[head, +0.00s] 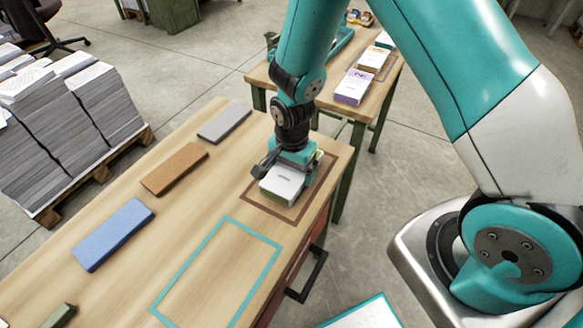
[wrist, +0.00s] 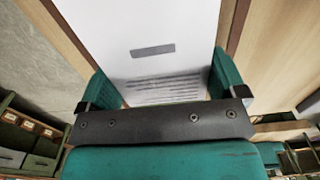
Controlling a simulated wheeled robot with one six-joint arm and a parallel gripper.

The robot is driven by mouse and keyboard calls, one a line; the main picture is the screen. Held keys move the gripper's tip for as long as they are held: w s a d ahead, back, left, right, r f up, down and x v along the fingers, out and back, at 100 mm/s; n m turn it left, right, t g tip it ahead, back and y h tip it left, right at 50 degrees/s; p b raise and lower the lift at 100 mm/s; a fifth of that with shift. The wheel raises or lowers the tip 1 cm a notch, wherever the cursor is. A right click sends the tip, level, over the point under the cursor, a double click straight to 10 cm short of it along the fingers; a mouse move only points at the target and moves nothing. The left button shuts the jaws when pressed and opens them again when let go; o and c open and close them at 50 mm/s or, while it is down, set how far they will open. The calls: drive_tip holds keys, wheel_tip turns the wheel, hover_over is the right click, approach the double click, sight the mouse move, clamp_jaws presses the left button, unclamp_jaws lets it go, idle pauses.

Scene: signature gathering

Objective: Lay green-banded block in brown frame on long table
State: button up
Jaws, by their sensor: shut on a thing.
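A white-topped block (head: 282,184) with a green band along its lower side is in my gripper (head: 284,174). My gripper is shut on it, one finger at each side. In the wrist view the block (wrist: 150,25) shows its white top with a grey label and printed lines, between the green fingers (wrist: 165,88). The brown frame (head: 264,211) is an outline on the long table (head: 190,222), at its right end. The block is over the inside of this frame; I cannot tell whether it touches the table. My gripper hides part of the frame.
A teal outline (head: 272,262) lies nearer on the table. Blue (head: 113,234), brown (head: 174,168) and grey (head: 224,122) slabs line the far side. A second table (head: 343,112) with several blocks stands behind. Paper stacks (head: 75,110) on a pallet stand left.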

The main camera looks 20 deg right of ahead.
drive_tip(key=shift+f, duration=0.1)
drive_tip(key=o, duration=0.8)
wheel_tip(320, 180, up, 12)
drive_tip(key=s+a+r+n+y, duration=0.1)
drive_tip(key=s+r+n, duration=0.4)
drive_tip(key=s+n, duration=0.1)
drive_tip(key=s+a+r+n+y, duration=0.1)
drive_tip(key=s+a+r+n, duration=0.1)
drive_tip(key=s+r+n, duration=0.4)
drive_tip(key=s+a+r+n+y, duration=0.1)
drive_tip(key=s+r+n+y, duration=0.1)
drive_tip(key=s+r+n, duration=0.4)
drive_tip(key=shift+s+a+r+p, duration=0.2)
drive_tip(key=shift+s+a+p, duration=0.1)
drive_tip(key=shift+s+a, duration=0.1)
drive_tip(key=shift+w, duration=0.1)
